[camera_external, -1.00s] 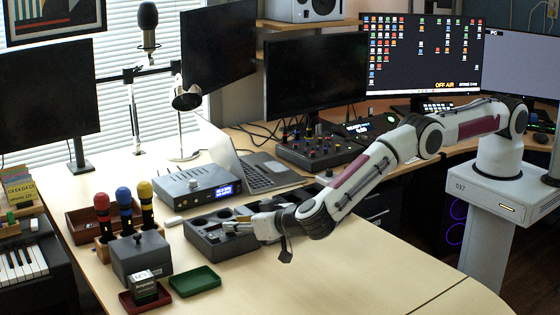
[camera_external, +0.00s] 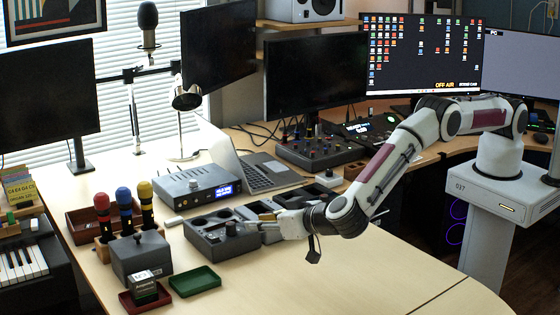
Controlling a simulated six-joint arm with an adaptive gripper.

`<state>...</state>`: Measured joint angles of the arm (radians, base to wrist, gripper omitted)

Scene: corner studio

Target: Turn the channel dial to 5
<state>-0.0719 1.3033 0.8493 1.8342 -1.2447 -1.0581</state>
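A dark grey panel unit (camera_external: 205,247) sits on the desk, with round recesses and an upright dark knob (camera_external: 231,228) on top. The knob may be the channel dial; its markings are too small to read. A grey box with a lit blue display (camera_external: 226,190) stands behind it and has a round knob (camera_external: 194,184) on top; the display text is not legible. My gripper (camera_external: 262,222) is low over the right part of the panel unit, to the right of the dark knob and apart from it. Its finger opening is too small to tell.
Red, blue and yellow microphones (camera_external: 124,197) stand left of the panel unit. A small grey box (camera_external: 140,260), a green tray (camera_external: 194,281) and a red tray (camera_external: 140,298) are at the front. A laptop (camera_external: 262,172) stands behind. The desk's front right is clear.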

